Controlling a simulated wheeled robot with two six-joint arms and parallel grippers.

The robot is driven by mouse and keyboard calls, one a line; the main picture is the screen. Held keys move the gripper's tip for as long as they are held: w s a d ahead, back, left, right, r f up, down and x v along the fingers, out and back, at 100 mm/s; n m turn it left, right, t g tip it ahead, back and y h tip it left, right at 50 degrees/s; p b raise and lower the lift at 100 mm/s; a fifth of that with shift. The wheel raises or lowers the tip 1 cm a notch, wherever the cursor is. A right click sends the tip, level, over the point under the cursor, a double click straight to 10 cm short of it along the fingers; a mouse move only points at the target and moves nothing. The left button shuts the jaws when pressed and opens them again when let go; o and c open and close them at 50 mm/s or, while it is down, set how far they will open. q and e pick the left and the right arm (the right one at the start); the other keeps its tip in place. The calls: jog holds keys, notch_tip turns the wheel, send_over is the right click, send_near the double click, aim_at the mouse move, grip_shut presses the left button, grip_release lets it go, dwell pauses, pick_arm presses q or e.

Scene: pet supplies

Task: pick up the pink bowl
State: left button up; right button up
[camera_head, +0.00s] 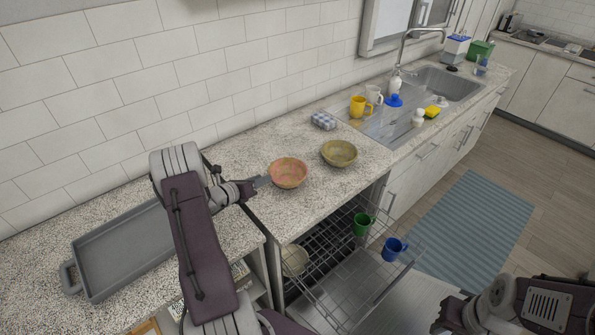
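The pink bowl (288,173) stands upright on the speckled counter, left of an olive-green bowl (339,153). My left gripper (263,181) reaches in from the left, low over the counter, with its fingertips right at the pink bowl's left rim. The fingers are small and seen nearly edge-on, so I cannot tell whether they are apart or closed on the rim. The bowl looks level and resting on the counter. Part of my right arm shows at the lower right, but its gripper is not visible.
A grey tray (122,250) lies on the counter at left. Below the bowls, an open dishwasher rack holds a green mug (362,224), a blue mug (394,249) and a pale bowl (294,260). An egg carton (323,121) and a yellow mug (358,106) stand behind, toward the sink (447,84).

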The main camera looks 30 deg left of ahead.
aim_at(276, 178)
pick_arm(q)
jog(key=shift+a, duration=0.45)
jog(key=x, duration=0.2)
jog(key=p+x, duration=0.1)
jog(key=x, duration=0.1)
jog(key=shift+d+r, duration=0.2)
jog(key=shift+d, duration=0.1)
jog(key=shift+w+a+f, duration=0.15)
jog(key=shift+w+f, duration=0.05)
jog(key=p+x, duration=0.1)
jog(key=x, duration=0.4)
jog(key=shift+r, duration=0.15)
jog(key=shift+w, duration=0.2)
jog(key=shift+s+a, duration=0.1)
jog(key=c, duration=0.5)
grip_shut()
jog(key=shift+s, duration=0.1)
